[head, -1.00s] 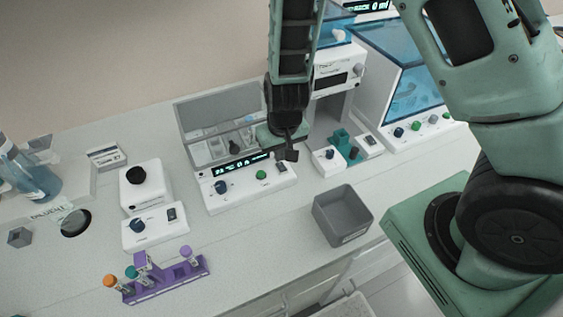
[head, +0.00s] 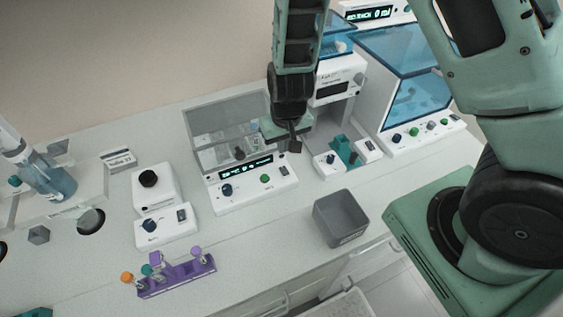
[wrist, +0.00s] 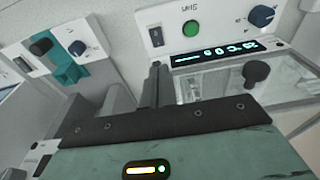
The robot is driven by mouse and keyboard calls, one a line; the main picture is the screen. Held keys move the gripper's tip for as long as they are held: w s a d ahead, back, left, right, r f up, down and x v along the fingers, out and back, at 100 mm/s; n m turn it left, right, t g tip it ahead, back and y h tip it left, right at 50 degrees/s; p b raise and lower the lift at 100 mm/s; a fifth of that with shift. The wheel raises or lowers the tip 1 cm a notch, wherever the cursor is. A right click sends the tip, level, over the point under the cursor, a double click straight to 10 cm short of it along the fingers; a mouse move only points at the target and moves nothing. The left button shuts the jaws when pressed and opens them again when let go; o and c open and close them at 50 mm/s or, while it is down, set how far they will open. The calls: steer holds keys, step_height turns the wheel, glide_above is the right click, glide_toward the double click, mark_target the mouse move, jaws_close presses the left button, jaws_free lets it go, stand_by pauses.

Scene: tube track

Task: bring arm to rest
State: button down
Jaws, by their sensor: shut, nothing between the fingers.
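My gripper (head: 294,137) hangs in the head view at the right end of the lidded machine (head: 254,187), in front of the white device with the teal block. It is shut and holds nothing. In the wrist view my gripper's dark fingers (wrist: 155,85) point toward the machine's front panel, with its green button and lit display close by. I cannot tell the exact gap between the fingers and the machine. My arm comes down from the top of the head view.
A purple tube rack (head: 178,277) with several capped tubes stands at the front left. A white mixer (head: 157,205) sits left of the lidded machine. A blue-windowed cabinet (head: 415,90) is at the back right.

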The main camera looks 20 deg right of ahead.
steer(key=s+a+r+n+g+y+b, duration=0.1)
steer(key=s+a+r+n+y+b, duration=0.15)
steer(key=s+a+r+b, duration=0.4)
steer(key=s+r+n+h+b, duration=0.2)
steer(key=s+r+n+b, duration=0.1)
steer(key=s, duration=1.1)
steer(key=shift+s+n+g+b, duration=0.2)
steer(key=shift+n+g+b, duration=0.25)
steer(key=shift+n, duration=0.7)
steer(key=shift+d, duration=0.1)
